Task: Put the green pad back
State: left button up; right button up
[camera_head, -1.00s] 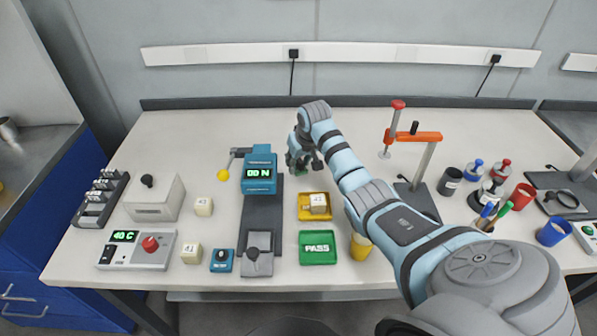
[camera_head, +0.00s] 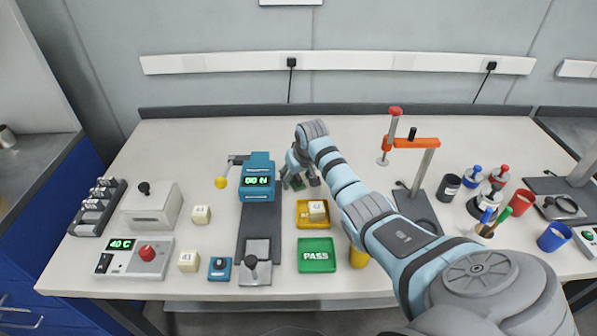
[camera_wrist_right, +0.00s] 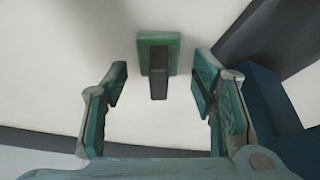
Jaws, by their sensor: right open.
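The green pad is a small green block with a dark grip bar. In the right wrist view the pad (camera_wrist_right: 160,52) lies on the white tabletop, centred between my finger pads and just beyond their tips. In the head view only a bit of the green pad (camera_head: 297,184) shows beneath my right gripper (camera_head: 299,181). My right gripper (camera_wrist_right: 160,92) is open, with a clear gap on both sides of the pad, and holds nothing. My left gripper is not in view.
A blue "00 N" gauge (camera_head: 257,181) on a dark base stands close left of my right gripper. A yellow tray (camera_head: 303,222) with a cube and a green PASS tray (camera_head: 317,266) lie nearer. An orange-armed clamp stand (camera_head: 412,142) is to the right.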

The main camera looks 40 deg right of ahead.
jog(key=p+v, duration=0.3)
jog(key=v, duration=0.9)
